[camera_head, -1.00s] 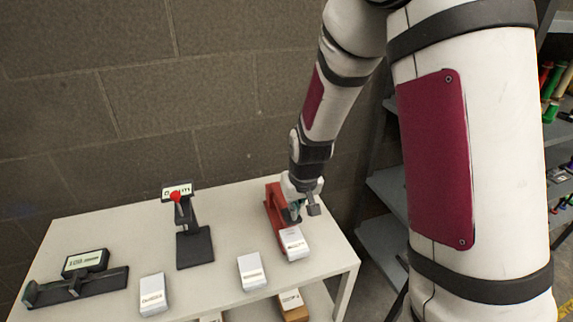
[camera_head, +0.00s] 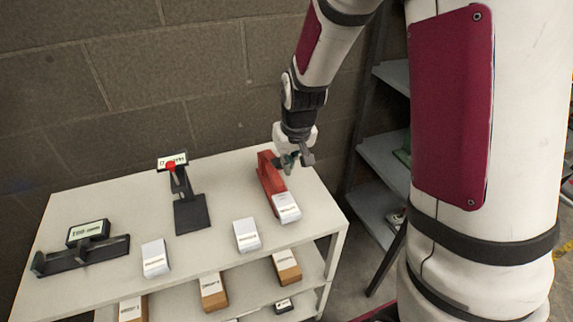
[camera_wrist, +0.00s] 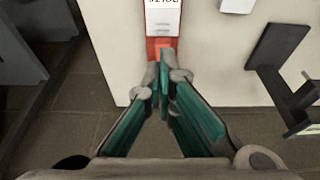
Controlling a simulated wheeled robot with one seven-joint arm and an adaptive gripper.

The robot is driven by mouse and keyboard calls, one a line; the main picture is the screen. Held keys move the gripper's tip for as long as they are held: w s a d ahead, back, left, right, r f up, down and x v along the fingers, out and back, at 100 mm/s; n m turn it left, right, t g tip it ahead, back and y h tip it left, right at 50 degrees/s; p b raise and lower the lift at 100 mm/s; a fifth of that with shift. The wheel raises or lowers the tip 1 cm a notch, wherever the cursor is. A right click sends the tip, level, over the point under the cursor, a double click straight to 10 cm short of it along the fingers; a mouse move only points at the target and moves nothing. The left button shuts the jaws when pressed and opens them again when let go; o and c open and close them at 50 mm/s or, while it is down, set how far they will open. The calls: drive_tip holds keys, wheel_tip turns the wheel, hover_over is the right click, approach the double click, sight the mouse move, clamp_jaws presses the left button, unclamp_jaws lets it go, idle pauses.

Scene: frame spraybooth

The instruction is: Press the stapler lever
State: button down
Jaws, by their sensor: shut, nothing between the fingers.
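A red stapler-like device (camera_head: 268,176) stands at the right end of the white table, with a white labelled block (camera_head: 286,207) at its front end. My gripper (camera_head: 297,160) is beside and above the rear part of this device, on its right in the head view. In the wrist view, my gripper's teal-padded fingers (camera_wrist: 161,78) are closed together and hold nothing. Just beyond the fingertips, a strip of the red device (camera_wrist: 160,46) shows with the white labelled block (camera_wrist: 162,18) past it. I cannot tell whether the fingertips touch the red device.
A black stand (camera_head: 191,211) with a red knob (camera_head: 171,165) stands mid-table, and a low black device (camera_head: 82,252) is at the left. Two white labelled boxes (camera_head: 247,235) (camera_head: 155,258) stand near the front edge. A lower shelf (camera_head: 245,295) holds several boxes. A brick wall is behind.

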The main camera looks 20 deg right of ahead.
drive_tip(key=s+r, duration=0.5)
drive_tip(key=shift+r, duration=0.3)
drive_tip(key=shift+s, duration=0.1)
idle(0.5)
drive_tip(key=s+a+r+t+b, duration=0.1)
drive_tip(key=s+r+t+b, duration=0.1)
drive_tip(key=s+r, duration=1.1)
drive_tip(key=shift+s+a+r, duration=0.2)
drive_tip(key=shift+s+r, duration=0.05)
drive_tip(key=shift+s, duration=0.95)
drive_tip(key=shift+a, duration=0.1)
